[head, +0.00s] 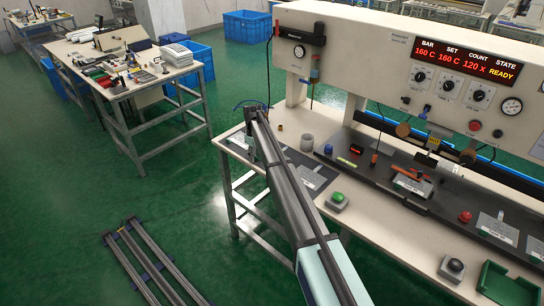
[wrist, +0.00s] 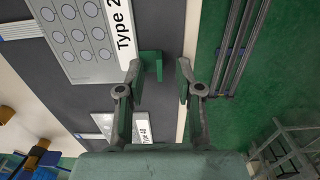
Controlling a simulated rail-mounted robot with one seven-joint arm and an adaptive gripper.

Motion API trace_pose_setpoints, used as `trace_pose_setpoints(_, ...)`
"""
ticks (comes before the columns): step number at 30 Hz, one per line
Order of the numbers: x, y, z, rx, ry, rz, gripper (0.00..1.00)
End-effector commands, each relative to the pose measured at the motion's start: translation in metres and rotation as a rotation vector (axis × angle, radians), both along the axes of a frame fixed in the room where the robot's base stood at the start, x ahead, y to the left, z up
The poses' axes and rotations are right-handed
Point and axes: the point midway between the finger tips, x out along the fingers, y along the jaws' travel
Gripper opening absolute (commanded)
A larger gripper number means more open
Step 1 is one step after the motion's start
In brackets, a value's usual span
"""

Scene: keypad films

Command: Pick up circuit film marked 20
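A grey film (wrist: 75,40) with rows of round pads lies on the dark mat at the upper left of the wrist view. Its white label reads "Type 2" and is cut off by the frame edge, so the rest of the number is hidden. What looks like the same film (head: 313,177) shows right of my arm in the head view. Another film (wrist: 135,127), labelled perhaps "Type 40", is partly behind a finger. My gripper (wrist: 158,75) is open and empty, right of the first film near the bench edge.
A green button (head: 338,198) and a grey round container (head: 307,143) stand near the films. The press (head: 390,60) overhangs the back of the bench, its display reading READY. Floor rails (head: 150,262) lie in front. A small green block (wrist: 151,65) shows between the fingers.

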Motion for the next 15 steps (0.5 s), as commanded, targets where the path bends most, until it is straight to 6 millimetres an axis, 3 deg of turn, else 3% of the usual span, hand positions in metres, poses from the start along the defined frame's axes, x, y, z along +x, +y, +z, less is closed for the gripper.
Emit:
trace_pose_setpoints(3, 0.0001, 0.0001, 0.0, 0.0, 0.0, 0.0, 0.35)
trace_pose_setpoints(8, 0.0001, 0.0001, 0.0002, 0.0, 0.0, 0.0, 0.0)
trace_pose_setpoints(15, 0.0001, 0.0001, 0.0004, 0.0, 0.0, 0.0, 0.0)
